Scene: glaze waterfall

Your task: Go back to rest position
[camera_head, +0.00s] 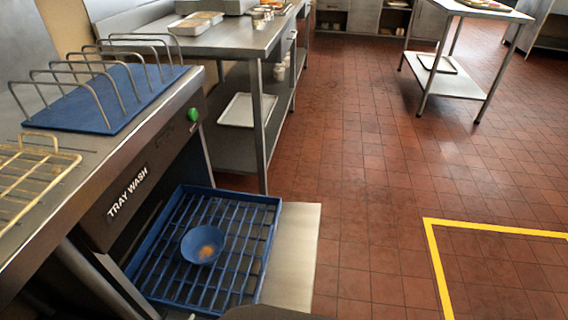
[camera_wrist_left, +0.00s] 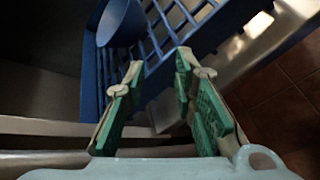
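My left gripper (camera_wrist_left: 158,64) shows in the left wrist view with two green-padded fingers spread apart. Nothing is between them. A blue bowl (camera_wrist_left: 121,22) lies beyond the fingers, apart from them, at the upper left of that view. In the head view the bowl (camera_head: 203,244) sits in a blue slatted rack (camera_head: 273,225), with a small orange-brown patch inside it. My left gripper does not show in the head view. My right gripper is in neither view.
The tray wash counter (camera_head: 125,150) stands at the left, with a wire rack on a blue mat (camera_head: 97,104) on top. A steel table (camera_head: 232,38) stands behind it. The tiled floor (camera_head: 370,170) between is clear.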

